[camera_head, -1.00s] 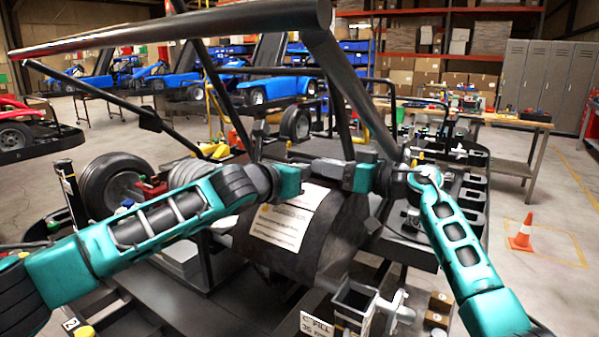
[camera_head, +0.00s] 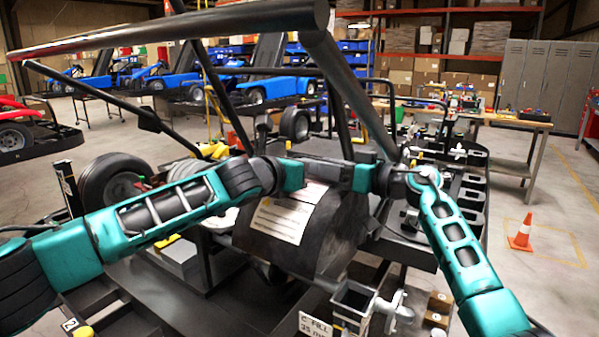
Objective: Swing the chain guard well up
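The chain guard (camera_head: 322,236) is a dark, curved cover in the middle of the head view, with a pale printed label (camera_head: 283,219) on its face. My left gripper (camera_head: 300,175) is at the guard's upper edge, above the label. My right gripper (camera_head: 350,176) is just to its right, by the guard's upper right side. The fingertips of both are too small and dark to make out, so I cannot tell whether either grips the guard.
Dark frame tubes (camera_head: 340,90) cross above and behind the grippers. A wheel (camera_head: 115,182) stands at the left. A small square bin (camera_head: 353,303) is in front below the guard. A black tray of parts (camera_head: 470,190) is at the right. An orange cone (camera_head: 522,235) stands on the floor beyond.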

